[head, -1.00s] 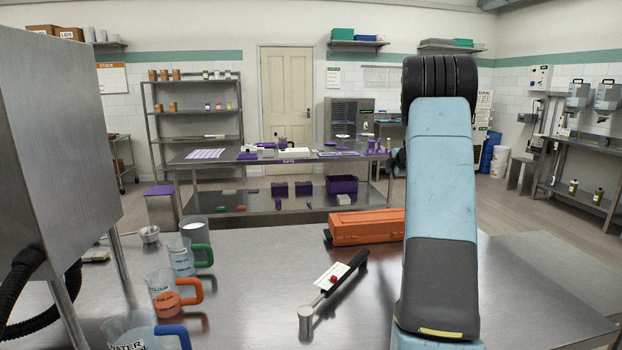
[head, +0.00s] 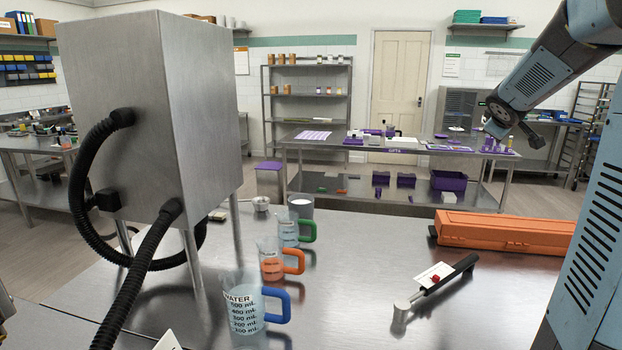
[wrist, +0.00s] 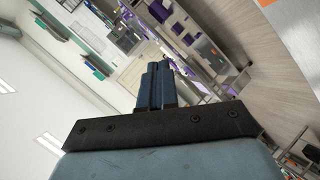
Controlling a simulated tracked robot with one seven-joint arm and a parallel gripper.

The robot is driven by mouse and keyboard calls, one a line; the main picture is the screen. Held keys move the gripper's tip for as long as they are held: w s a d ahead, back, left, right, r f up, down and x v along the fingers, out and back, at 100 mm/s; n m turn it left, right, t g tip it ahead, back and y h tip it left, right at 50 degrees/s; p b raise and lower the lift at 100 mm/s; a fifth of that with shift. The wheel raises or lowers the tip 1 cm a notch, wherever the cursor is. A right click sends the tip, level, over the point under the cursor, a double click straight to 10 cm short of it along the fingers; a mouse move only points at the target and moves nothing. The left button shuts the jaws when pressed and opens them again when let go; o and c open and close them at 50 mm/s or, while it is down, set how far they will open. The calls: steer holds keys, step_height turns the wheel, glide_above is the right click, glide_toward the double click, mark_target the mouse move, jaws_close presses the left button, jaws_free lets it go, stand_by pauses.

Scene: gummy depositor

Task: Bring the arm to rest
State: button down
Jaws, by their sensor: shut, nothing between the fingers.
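My gripper (wrist: 157,84) shows in the wrist view, with its two blue-grey fingers together and nothing between them. It points out into the room, and the wrist view is strongly tilted. In the head view my arm (head: 560,70) is raised at the upper right, above and beyond the orange case. The dark end of the arm hangs in front of the back of the room, and the fingers cannot be made out clearly there. The gripper touches nothing that I can see.
A steel machine box (head: 150,120) with black hoses stands at the left of the steel table (head: 340,290). Measuring jugs with blue (head: 276,303), orange (head: 294,262) and green (head: 307,231) handles stand beside it. A black-handled tool (head: 443,278) and an orange case (head: 505,233) lie at the right.

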steer(key=s+a+f+m+g+y, duration=0.1)
steer(key=s+a+f+m+y, duration=0.1)
steer(key=s+a, duration=0.6)
steer(key=s+a+f+m+g+y, duration=0.2)
steer(key=s+a+f, duration=0.3)
steer(key=s+a, duration=0.4)
steer(key=s+a+f+m+g+y, duration=0.2)
steer(key=s+a, duration=0.6)
steer(key=s, duration=0.9)
steer(key=shift+s+a+f, duration=0.2)
steer(key=shift+a+f, duration=0.15)
steer(key=shift+f, duration=0.4)
